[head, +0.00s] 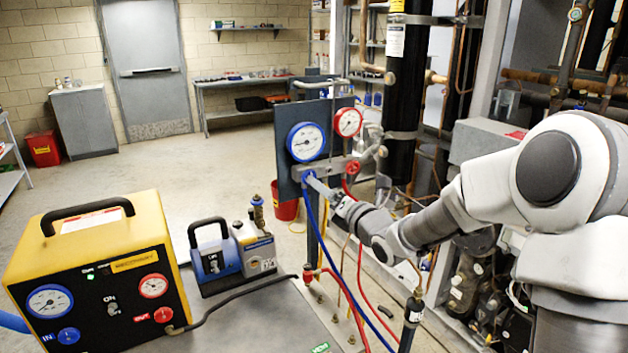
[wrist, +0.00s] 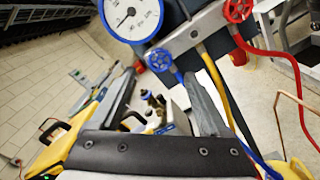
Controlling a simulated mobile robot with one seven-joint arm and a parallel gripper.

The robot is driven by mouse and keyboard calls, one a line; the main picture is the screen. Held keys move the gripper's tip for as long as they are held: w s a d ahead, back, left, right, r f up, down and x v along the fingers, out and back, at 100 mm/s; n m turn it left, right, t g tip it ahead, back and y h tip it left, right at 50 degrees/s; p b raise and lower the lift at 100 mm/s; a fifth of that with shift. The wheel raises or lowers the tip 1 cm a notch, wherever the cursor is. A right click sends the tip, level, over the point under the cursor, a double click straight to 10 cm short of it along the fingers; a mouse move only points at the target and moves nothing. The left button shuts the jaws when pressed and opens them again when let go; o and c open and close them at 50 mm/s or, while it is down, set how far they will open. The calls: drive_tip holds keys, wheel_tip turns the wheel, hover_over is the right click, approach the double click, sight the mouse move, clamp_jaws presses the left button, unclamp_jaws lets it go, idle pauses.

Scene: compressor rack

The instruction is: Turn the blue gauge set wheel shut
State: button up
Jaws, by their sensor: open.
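The blue gauge set wheel (wrist: 159,60) sits on the grey manifold (wrist: 195,32) below the blue-rimmed gauge (wrist: 133,15) in the wrist view. My gripper (wrist: 158,80) is open, its two dark fingers pointing toward the wheel. The wheel shows between and just past the fingertips, and nothing is held. I cannot tell whether a finger touches it. In the head view my gripper (head: 318,186) is at the manifold, in front of the blue wheel (head: 309,176), which is partly hidden. The blue-rimmed gauge (head: 306,142) is above it.
The red wheel (head: 352,167) is to the right on the same manifold, under the red-rimmed gauge (head: 348,122). Blue, red and yellow hoses hang below. A yellow recovery machine (head: 100,270) and a blue-grey pump (head: 230,250) stand on a grey cart at lower left. Black pipes rise behind.

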drive_tip(key=shift+x, duration=2.6)
clamp_jaws()
